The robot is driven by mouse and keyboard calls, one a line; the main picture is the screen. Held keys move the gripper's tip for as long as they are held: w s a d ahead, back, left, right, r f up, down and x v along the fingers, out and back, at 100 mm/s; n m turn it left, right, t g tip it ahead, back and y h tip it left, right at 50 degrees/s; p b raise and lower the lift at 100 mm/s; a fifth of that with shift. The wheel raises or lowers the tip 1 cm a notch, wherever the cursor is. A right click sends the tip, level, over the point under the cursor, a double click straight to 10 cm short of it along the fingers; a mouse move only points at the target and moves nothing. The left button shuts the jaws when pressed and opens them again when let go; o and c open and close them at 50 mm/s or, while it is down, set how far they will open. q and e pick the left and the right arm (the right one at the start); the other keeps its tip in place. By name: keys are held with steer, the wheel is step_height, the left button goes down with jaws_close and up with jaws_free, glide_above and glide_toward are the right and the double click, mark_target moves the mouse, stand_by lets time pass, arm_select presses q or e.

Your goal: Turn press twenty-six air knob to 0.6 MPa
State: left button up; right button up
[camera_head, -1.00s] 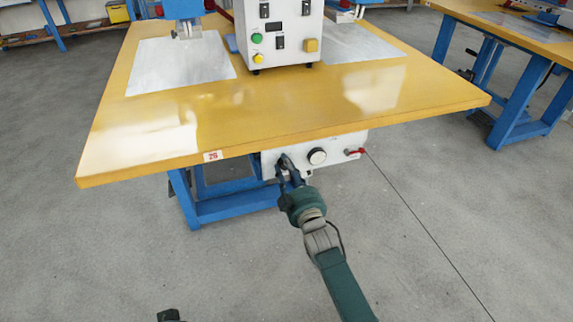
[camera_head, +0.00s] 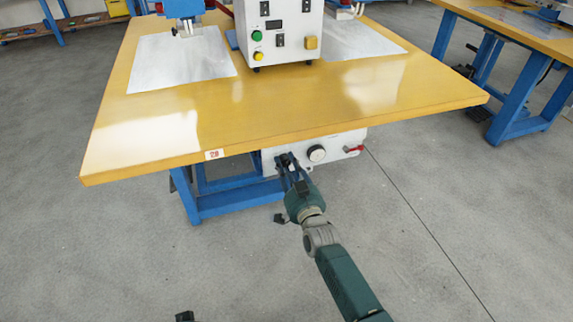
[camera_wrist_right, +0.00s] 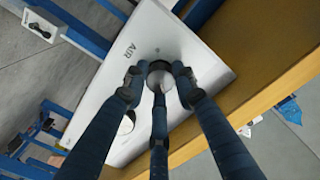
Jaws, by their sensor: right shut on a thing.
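The white air panel (camera_wrist_right: 112,75) hangs under the front edge of the press table and carries the letters AIR in the right wrist view. Its round air knob (camera_wrist_right: 160,79) sits between the fingers of my right gripper (camera_wrist_right: 158,80), which is shut on it. In the head view my right gripper (camera_head: 287,164) reaches the panel's left part and hides the knob. The pressure gauge (camera_head: 317,154) is right of it; its reading is too small to tell. The number tag (camera_head: 214,154) is on the table edge. A small dark piece at the bottom edge may be my left gripper (camera_head: 186,316).
The yellow tabletop (camera_head: 330,100) overhangs the panel closely. A red-handled valve (camera_head: 353,149) sticks out at the panel's right end. Blue table legs (camera_head: 235,200) stand behind and left. A white control box (camera_head: 278,30) stands on the table. The grey floor in front is clear.

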steer(key=shift+f+m, duration=0.1)
steer(key=shift+m, duration=0.8)
arm_select(q)
steer(key=shift+r, duration=0.1)
steer(key=shift+w+r, duration=0.1)
steer(key=shift+r, duration=0.1)
arm_select(e)
steer(key=o, duration=1.2)
steer(key=shift+c, duration=0.2)
arm_select(q)
steer(key=shift+f, duration=0.1)
steer(key=shift+f, duration=0.1)
arm_select(e)
steer(key=v, duration=1.2)
steer(key=shift+s, duration=0.1)
